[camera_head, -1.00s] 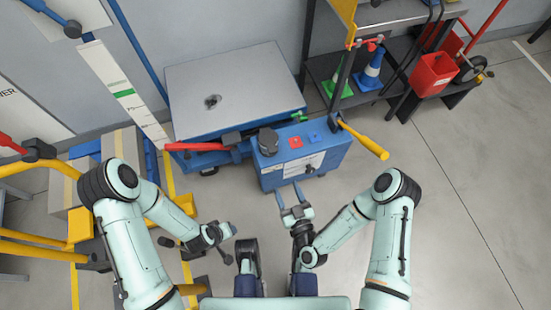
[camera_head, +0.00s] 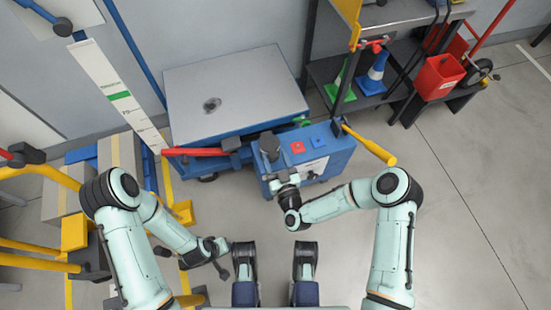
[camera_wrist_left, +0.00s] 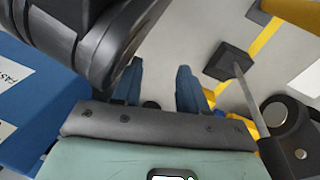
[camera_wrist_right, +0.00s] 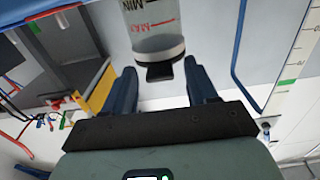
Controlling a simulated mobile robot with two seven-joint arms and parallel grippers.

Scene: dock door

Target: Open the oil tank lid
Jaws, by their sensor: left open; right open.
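The oil tank shows in the right wrist view as a clear cylinder (camera_wrist_right: 153,30) with MIN and MAX marks, appearing upside down. Its dark lid (camera_wrist_right: 160,70) lies between the spread fingers of my open right gripper (camera_wrist_right: 159,84); I cannot tell if they touch it. My left gripper (camera_wrist_left: 160,80) is open and empty, low over the floor, away from the unit.
A grey platform (camera_head: 235,90) stands behind the unit, with a red lever (camera_head: 195,151) at its front. A yellow handle (camera_head: 370,145) juts out right. Floor at right is clear.

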